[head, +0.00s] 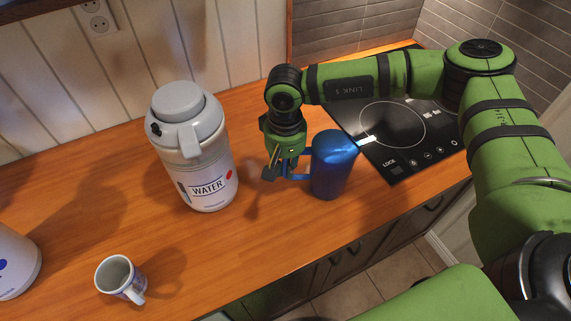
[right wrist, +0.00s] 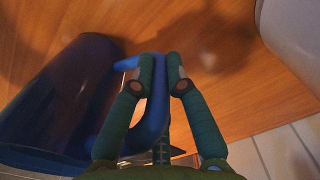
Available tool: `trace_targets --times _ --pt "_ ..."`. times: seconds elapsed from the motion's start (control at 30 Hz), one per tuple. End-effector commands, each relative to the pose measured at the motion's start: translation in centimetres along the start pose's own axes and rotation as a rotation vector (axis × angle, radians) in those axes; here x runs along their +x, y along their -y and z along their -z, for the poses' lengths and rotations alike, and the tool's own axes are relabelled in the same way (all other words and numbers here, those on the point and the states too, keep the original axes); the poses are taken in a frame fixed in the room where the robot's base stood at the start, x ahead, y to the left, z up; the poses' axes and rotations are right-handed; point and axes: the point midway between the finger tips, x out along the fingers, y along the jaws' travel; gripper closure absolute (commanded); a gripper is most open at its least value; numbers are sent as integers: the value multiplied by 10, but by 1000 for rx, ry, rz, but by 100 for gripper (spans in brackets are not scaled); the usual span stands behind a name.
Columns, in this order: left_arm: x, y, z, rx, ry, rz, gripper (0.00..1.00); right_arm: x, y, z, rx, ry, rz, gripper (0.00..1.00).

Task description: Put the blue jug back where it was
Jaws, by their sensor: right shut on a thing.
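The blue jug (head: 334,165) is upright at the right part of the wooden counter, just in front of the black cooktop. Its handle points left, toward my right gripper (head: 276,174). My right gripper is shut on the jug's handle. In the right wrist view the two fingers of the gripper (right wrist: 163,90) close around the blue handle (right wrist: 155,118), and the jug's dark blue body (right wrist: 62,95) fills the left side. I cannot tell for sure whether the jug's base touches the counter. My left gripper does not show.
A white and grey water dispenser (head: 205,165) stands left of the right gripper, close by. A mug (head: 117,277) stands at the front left, and part of a white container (head: 14,262) shows at the left edge. The cooktop (head: 395,125) lies behind the jug. The counter's front edge is near.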

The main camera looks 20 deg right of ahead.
Motion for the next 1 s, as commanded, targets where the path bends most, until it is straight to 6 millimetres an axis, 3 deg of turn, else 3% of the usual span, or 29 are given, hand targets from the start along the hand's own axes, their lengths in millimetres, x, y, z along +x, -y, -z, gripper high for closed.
trace_targets --times 0.03,0.07,0.53,1.0 --pt "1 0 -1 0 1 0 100 1 0 0 0 0 0 72" --pt "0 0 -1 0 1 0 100 1 0 0 0 1 0 61" --pt "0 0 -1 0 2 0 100 -7 0 1 1 -2 1 61" --pt "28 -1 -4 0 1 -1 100 -99 0 0 0 -2 1 61"
